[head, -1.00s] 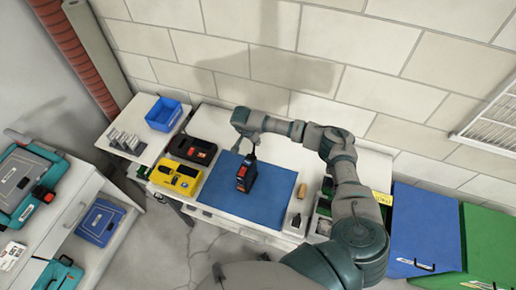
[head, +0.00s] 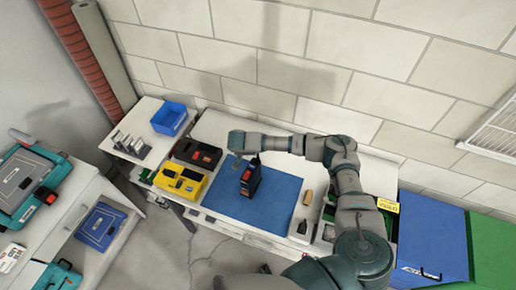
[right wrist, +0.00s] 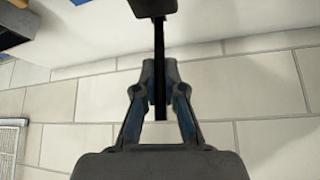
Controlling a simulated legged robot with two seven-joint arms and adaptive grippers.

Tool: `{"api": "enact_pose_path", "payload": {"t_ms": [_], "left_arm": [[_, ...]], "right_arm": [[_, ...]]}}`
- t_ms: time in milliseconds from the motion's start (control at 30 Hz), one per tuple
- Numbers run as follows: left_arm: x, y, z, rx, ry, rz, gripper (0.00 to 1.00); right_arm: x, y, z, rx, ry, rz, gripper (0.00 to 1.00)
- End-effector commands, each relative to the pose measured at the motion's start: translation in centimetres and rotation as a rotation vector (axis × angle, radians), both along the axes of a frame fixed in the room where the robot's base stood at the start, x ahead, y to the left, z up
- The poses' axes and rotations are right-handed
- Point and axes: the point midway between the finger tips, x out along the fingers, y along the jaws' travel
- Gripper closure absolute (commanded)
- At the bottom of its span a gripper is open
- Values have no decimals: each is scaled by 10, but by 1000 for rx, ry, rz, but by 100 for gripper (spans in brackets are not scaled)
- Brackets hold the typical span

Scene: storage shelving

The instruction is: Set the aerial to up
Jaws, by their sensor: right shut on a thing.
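The black radio with red-orange markings (head: 250,179) stands upright on the blue mat (head: 270,206) in the head view. My right gripper (head: 239,155) is close beside the radio's top, at its upper left. In the right wrist view my right gripper (right wrist: 160,74) is shut on the thin black aerial (right wrist: 159,42), which runs between its fingers. A dark block (right wrist: 153,7) at the rod's far end is cut off by the top edge. The aerial's angle to the radio is hard to make out in the head view. My left gripper is not in view.
A yellow case (head: 179,181) and a black case (head: 197,153) lie left of the mat. A blue bin (head: 169,118) stands behind them. Small items lie right of the mat. The brick wall is close behind the bench.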

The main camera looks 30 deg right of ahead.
Motion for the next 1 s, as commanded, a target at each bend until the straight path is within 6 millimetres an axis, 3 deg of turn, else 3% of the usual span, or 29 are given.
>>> {"api": "enact_pose_path", "payload": {"t_ms": [33,100,167,567,1000], "left_arm": [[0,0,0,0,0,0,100],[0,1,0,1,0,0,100],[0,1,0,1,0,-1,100],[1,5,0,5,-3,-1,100],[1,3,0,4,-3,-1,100]], "right_arm": [[-2,0,-2,0,5,0,100],[-2,0,-2,1,6,0,76],[-2,0,-2,1,5,1,64],[-3,6,7,4,1,3,64],[-24,50,81,3,1,4,64]]}}
